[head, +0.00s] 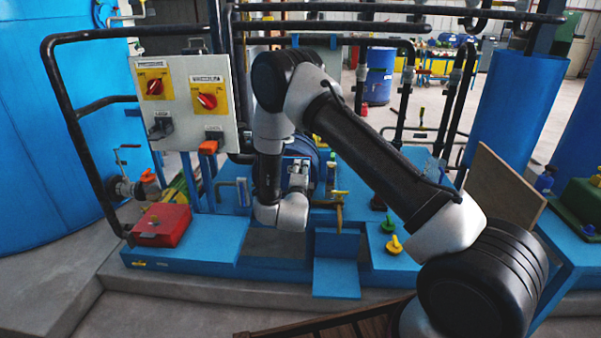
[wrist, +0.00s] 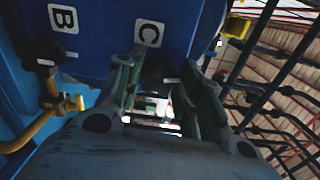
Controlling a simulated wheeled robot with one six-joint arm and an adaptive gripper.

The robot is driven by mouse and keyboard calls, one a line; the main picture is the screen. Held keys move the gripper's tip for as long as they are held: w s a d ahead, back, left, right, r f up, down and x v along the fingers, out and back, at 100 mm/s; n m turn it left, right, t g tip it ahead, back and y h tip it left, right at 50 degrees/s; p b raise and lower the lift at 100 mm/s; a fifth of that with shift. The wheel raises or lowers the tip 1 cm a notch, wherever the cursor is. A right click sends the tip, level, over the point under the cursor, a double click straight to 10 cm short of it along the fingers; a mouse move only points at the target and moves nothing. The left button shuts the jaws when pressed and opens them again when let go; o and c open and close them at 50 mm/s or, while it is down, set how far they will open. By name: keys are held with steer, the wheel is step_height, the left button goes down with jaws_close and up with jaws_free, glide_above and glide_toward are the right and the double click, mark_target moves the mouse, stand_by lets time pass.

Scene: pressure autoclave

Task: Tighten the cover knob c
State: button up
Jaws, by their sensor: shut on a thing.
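In the wrist view, my gripper (wrist: 156,68) reaches up to the blue cover (wrist: 110,25) under the white letter C. Its two fingers stand on either side of a dark knob, cover knob c (wrist: 157,77), and are shut on it. The knob is mostly hidden between the fingers, so its turn cannot be read. Another dark knob (wrist: 42,47) sits below the letter B at the left. In the head view, the blue autoclave (head: 301,147) stands behind my arm, which hides much of it.
A yellow handle (wrist: 35,125) lies close to the left of my gripper in the wrist view. In the head view, a grey control panel (head: 190,115) with red switches stands at left, with a red box (head: 163,224) below. Black pipes (head: 330,27) run overhead.

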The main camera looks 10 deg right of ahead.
steer(key=shift+f+m, duration=0.1)
steer(key=shift+m, duration=1)
steer(key=o, duration=1)
steer(key=v, duration=1.2)
